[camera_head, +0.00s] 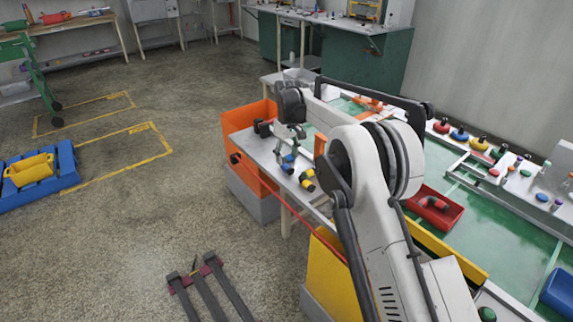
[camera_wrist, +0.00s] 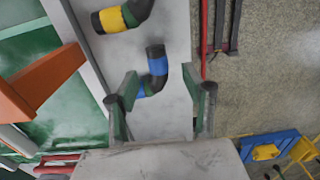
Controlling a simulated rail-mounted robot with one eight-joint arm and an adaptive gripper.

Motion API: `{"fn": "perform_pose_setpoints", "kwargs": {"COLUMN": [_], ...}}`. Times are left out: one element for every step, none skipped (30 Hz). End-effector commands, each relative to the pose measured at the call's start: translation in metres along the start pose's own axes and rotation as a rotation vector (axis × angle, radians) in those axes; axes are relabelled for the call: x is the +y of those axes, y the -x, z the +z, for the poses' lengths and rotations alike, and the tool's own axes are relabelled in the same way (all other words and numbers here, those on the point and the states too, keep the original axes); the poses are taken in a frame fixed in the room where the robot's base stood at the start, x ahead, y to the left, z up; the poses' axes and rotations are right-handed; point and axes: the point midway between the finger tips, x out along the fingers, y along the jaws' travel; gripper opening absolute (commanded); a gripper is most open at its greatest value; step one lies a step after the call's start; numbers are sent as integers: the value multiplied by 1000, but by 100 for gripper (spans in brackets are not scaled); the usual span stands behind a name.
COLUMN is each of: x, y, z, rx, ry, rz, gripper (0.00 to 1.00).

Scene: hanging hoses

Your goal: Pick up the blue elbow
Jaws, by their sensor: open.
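The blue elbow (camera_wrist: 157,66) is a black bent hose piece with blue bands. It lies on a pale grey shelf surface (camera_wrist: 165,120), and it also shows in the head view (camera_head: 288,164). My gripper (camera_wrist: 160,78) is open, with one green-padded finger on each side of the elbow in the wrist view. The elbow's upper end reaches past the fingertips; no finger clearly touches it. In the head view my gripper (camera_head: 286,150) is right by the elbow and partly covers it; the height gap cannot be told.
An orange panel (camera_wrist: 45,82) stands at left. A red bin (camera_head: 434,212) sits on the green table at right.

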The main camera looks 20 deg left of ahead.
Motion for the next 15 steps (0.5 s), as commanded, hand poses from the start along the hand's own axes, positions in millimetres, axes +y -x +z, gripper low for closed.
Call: {"fn": "perform_pose_setpoints", "kwargs": {"x": [0, 1, 1, 2, 2, 3, 3, 4, 4, 4, 4, 4, 4, 4, 4], "y": [-3, -5, -8, -11, -15, -20, -25, -30, -35, -40, -43, -47, -49, -50, -51], "z": [0, 1, 1, 2, 2, 3, 3, 4, 4, 4, 4, 4, 4, 4, 4], "rx": [0, 0, 0, 0, 0, 0, 0, 0, 0, 0, 0, 0, 0, 0, 0], "ry": [0, 0, 0, 0, 0, 0, -1, 0, 0, 0, 0, 0, 0, 0, 0], "rz": [0, 0, 0, 0, 0, 0, 0, 0, 0, 0, 0, 0, 0, 0, 0], "gripper": [45, 45, 45, 45, 45, 45, 45, 45, 45, 45, 45, 45, 45, 45, 45]}}
